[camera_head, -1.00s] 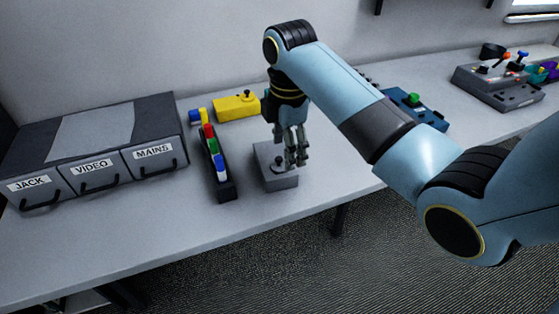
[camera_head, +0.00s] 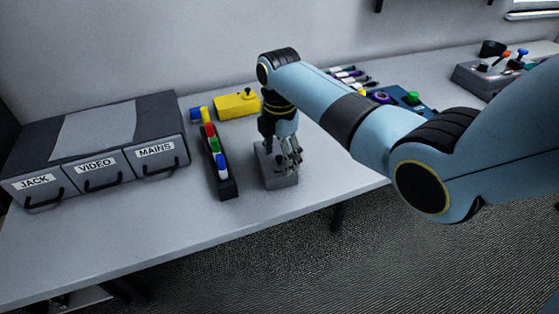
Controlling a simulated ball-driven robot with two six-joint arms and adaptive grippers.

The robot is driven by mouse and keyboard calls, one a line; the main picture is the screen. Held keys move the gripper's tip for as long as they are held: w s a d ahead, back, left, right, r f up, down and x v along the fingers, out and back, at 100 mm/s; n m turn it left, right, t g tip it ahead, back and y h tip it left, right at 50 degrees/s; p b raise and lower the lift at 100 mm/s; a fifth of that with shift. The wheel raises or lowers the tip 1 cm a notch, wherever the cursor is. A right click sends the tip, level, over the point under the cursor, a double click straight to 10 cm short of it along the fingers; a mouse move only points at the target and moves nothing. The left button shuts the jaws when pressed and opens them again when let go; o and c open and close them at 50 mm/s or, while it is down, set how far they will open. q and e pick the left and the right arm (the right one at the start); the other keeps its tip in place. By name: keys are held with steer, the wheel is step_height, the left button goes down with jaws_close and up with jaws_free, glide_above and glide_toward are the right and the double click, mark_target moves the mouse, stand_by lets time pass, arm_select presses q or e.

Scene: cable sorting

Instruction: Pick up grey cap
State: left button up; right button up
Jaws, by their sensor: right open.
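My right gripper (camera_head: 290,163) points down and is open over a grey box (camera_head: 284,183) on the table. Its fingers overlap the box's top, where a small dark knob (camera_head: 278,170) shows partly behind them. I cannot tell whether the fingers touch it. I cannot make out a separate grey cap clearly; the fingers hide part of the box's top. My left gripper is not in view.
Left of the box stands a black rack (camera_head: 228,188) with several coloured pieces. A yellow box (camera_head: 237,105) stands behind, and a drawer unit (camera_head: 95,150) is at left. A blue box (camera_head: 415,103) lies behind my right arm. The front table strip is clear.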

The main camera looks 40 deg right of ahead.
steer(key=shift+f, duration=0.35)
steer(key=c, duration=0.9)
steer(key=shift+r, duration=0.1)
